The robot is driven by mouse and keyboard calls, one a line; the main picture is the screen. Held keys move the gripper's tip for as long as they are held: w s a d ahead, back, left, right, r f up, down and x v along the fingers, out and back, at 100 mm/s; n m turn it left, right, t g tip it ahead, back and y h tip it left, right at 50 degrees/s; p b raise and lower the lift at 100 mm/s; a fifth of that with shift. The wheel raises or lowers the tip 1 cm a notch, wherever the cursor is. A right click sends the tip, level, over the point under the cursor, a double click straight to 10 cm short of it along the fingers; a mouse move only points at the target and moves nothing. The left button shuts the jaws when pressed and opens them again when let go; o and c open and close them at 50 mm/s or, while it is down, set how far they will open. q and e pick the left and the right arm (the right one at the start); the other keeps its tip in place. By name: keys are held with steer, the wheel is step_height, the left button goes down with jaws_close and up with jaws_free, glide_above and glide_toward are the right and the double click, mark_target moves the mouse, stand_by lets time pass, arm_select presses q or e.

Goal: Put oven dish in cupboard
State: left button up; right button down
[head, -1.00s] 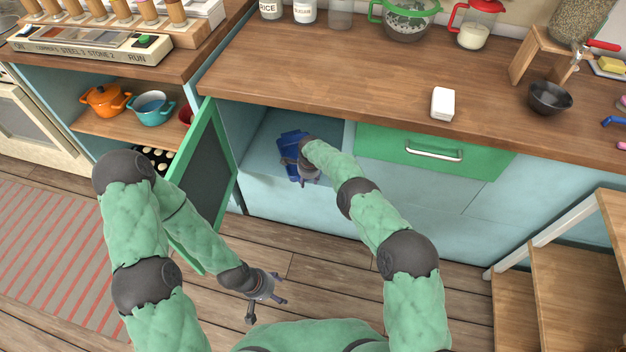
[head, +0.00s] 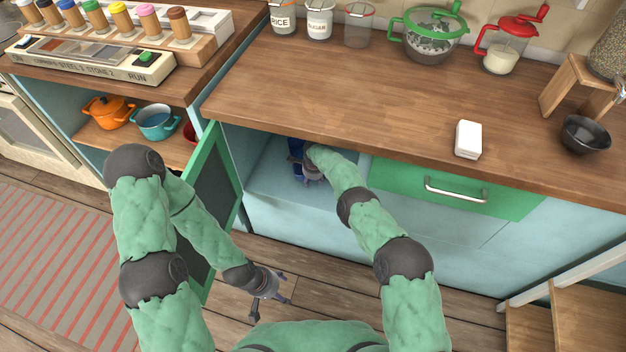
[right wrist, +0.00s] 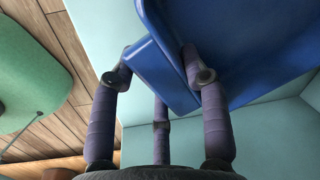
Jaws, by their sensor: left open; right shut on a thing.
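The oven dish (head: 296,150) is blue and sits inside the open cupboard (head: 262,172) under the counter, mostly hidden by the counter edge and my right arm. My right gripper (head: 311,172) reaches into the cupboard. In the right wrist view its fingers (right wrist: 158,85) are shut on the rim of the blue dish (right wrist: 235,50), which is tilted. I cannot tell whether the dish touches the cupboard floor. My left gripper (head: 270,296) is open and empty, low above the wooden floor in front of the cupboard.
The green cupboard door (head: 212,180) stands open on the left, behind my left arm. A closed green drawer (head: 450,190) is right of the opening. The wooden counter (head: 350,90) is above. Wooden steps (head: 570,315) stand at the lower right.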

steer(key=shift+w+r, duration=0.1)
steer(key=shift+w, duration=0.05)
steer(key=shift+f+b, duration=0.45)
steer(key=shift+f, duration=1.2)
